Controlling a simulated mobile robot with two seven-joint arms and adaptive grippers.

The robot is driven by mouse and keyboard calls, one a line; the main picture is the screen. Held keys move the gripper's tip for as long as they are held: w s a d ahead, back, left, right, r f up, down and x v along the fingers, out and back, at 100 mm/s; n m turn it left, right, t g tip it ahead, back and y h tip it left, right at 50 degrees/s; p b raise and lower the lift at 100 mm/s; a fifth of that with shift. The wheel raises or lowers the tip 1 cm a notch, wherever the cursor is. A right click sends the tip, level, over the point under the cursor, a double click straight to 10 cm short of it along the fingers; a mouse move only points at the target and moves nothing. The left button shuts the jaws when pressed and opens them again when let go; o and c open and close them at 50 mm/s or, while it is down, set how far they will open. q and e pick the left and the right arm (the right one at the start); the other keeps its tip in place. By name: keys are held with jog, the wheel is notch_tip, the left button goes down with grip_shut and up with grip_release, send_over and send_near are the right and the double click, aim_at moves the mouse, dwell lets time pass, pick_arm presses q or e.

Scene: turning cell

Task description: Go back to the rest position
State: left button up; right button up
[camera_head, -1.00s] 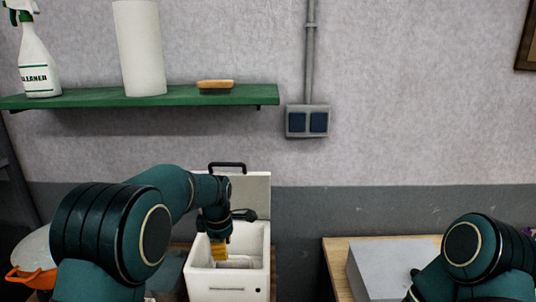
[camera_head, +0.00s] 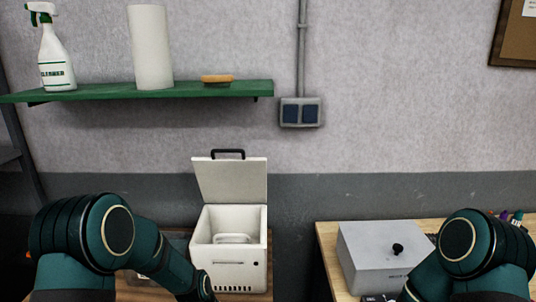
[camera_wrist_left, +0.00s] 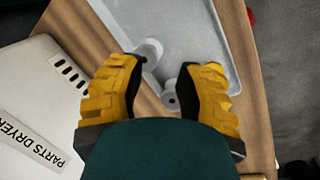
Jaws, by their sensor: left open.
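My left gripper (camera_wrist_left: 160,88) shows in the left wrist view, its two yellow fingers spread apart. It is above a grey metal tray (camera_wrist_left: 203,30) on the wooden top, beside the white parts dryer (camera_wrist_left: 45,95). Small grey round parts show in the tray between and beyond the fingertips. I see nothing held in the fingers. In the head view my left arm reaches down past the bottom edge, so that gripper is out of that picture. My right arm is bent at the lower right, and its gripper is not visible.
The dryer (camera_head: 238,276) stands with its lid (camera_head: 232,181) up and a pale insert inside. A grey box (camera_head: 375,262) with a black knob sits on the right-hand table (camera_head: 328,240). A green shelf (camera_head: 120,92) hangs on the wall, holding a spray bottle, paper roll and brush.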

pick_arm(q)
jog(key=s+f+m, duration=0.1)
jog(key=s, duration=0.2)
jog(key=s+d+f+m, duration=0.1)
jog(key=s+f+m, duration=0.1)
jog(key=s, duration=0.1)
jog(key=s+f+m+h, duration=0.1)
jog(key=s+f, duration=0.1)
jog(key=s, duration=0.2)
jog(key=shift+d+f+m, duration=0.1)
jog(key=shift+d+m, duration=0.25)
jog(key=shift+m, duration=0.05)
jog(key=s+d+m, duration=0.2)
jog(key=s+m, duration=0.1)
jog(key=s, duration=0.4)
notch_tip(320, 180, down, 10)
jog(key=b, duration=0.9)
jog(key=shift+t+h, duration=0.3)
jog(key=shift+h, duration=0.1)
